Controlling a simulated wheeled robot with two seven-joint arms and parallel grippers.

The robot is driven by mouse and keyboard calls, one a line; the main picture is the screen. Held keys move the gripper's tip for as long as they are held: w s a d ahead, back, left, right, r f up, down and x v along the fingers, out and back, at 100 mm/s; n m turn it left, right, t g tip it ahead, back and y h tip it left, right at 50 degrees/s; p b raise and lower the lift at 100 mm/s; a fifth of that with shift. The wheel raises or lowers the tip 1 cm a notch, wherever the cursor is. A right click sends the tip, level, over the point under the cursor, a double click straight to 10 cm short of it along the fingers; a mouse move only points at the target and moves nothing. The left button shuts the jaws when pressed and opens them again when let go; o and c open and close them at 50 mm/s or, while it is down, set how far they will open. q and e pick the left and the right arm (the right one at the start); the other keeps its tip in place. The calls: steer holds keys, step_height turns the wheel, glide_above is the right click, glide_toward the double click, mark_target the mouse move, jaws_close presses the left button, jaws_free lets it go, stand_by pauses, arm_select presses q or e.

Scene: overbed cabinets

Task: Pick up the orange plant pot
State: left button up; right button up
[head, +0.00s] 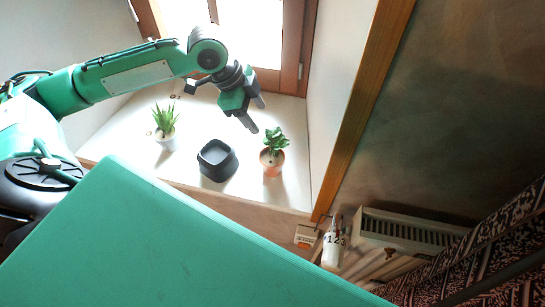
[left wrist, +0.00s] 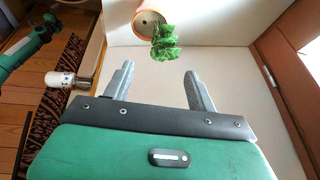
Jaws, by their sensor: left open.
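The orange plant pot (head: 271,164) with a leafy green plant stands upright on the white window sill, at the right of the items there. In the left wrist view the orange pot (left wrist: 149,22) shows at the top centre, with its green leaves (left wrist: 165,45) towards the fingers. My left gripper (head: 257,116) is above the sill, up and a little left of the pot. In the left wrist view my left gripper (left wrist: 160,80) has its two fingers apart with nothing between them, and the pot lies beyond the fingertips. My right gripper is in neither view.
A dark square bowl (head: 217,161) stands left of the orange pot, and a white pot with a spiky plant (head: 165,130) is farther left. A window frame (head: 292,50) is behind. A white bottle-like item (head: 333,245) and a radiator (head: 410,232) are below right.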

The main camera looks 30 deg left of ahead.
mark_target(270, 136)
arm_select(q)
steer(key=p+x, duration=0.1)
steer(key=x, duration=0.7)
steer(key=shift+d+f+p, duration=0.1)
steer(key=shift+f+p, duration=0.4)
steer(key=shift+p, duration=0.2)
steer(key=p+x, duration=0.1)
steer(key=x, duration=0.2)
steer(key=shift+f, duration=0.3)
steer(key=shift+w+f, duration=0.15)
steer(key=shift+f, duration=0.3)
steer(key=shift+c, duration=0.5)
jaws_close()
